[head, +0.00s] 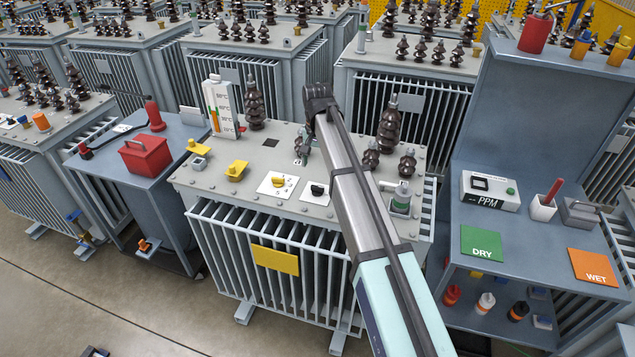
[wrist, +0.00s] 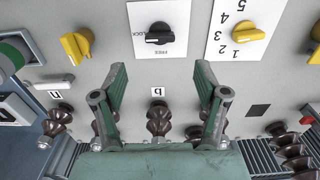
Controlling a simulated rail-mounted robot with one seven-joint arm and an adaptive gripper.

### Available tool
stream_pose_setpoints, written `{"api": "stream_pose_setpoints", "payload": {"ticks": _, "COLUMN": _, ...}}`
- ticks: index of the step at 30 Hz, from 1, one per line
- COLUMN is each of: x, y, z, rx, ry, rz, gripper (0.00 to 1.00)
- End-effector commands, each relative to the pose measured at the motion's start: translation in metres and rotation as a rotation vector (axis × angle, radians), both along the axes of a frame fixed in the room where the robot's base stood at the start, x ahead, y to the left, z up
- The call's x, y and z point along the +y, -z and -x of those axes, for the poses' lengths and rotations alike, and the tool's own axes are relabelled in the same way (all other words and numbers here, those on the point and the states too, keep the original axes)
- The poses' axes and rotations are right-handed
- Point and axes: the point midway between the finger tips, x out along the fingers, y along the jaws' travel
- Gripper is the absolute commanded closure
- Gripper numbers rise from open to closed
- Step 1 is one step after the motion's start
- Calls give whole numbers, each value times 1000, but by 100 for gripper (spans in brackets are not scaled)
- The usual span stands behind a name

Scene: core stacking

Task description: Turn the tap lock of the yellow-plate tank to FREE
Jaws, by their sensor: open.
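The tank with the yellow plate (head: 275,259) stands in the middle of the head view. On its grey lid is the tap lock, a black knob (head: 318,189) on a white plate. In the wrist view the knob (wrist: 159,33) lies at the top centre, its bar roughly level across the picture. The word FREE (wrist: 159,55) is below it and LOCK at its left. My gripper (wrist: 161,78) is open and empty, its two fingers spread below the knob in the picture, apart from it. In the head view my gripper is partly hidden behind my arm.
A yellow tap selector (head: 278,182) on a numbered plate sits beside the lock. Yellow fittings (head: 236,169), dark insulators (head: 254,105) and a gauge (head: 219,108) rise from the lid. A bench with a red box (head: 145,155) stands left, another with a PPM meter (head: 490,190) right.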

Motion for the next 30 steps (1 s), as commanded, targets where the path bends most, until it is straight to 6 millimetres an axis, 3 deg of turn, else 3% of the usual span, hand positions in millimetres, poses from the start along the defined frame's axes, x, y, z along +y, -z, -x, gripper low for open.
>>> {"api": "stream_pose_setpoints", "payload": {"ticks": 9, "x": 0, "y": 58, "z": 1, "rx": 2, "ry": 0, "rz": 0, "gripper": 27}}
{"api": "stream_pose_setpoints", "payload": {"ticks": 15, "x": 0, "y": 81, "z": 0, "rx": 2, "ry": 0, "rz": 0, "gripper": 27}}
{"api": "stream_pose_setpoints", "payload": {"ticks": 28, "x": 0, "y": 90, "z": 0, "rx": 0, "ry": 0, "rz": 0, "gripper": 27}}
{"api": "stream_pose_setpoints", "payload": {"ticks": 29, "x": 0, "y": 90, "z": 0, "rx": 0, "ry": 0, "rz": 0, "gripper": 31}}
{"api": "stream_pose_setpoints", "payload": {"ticks": 30, "x": 0, "y": 90, "z": 0, "rx": 0, "ry": 0, "rz": 0, "gripper": 45}}
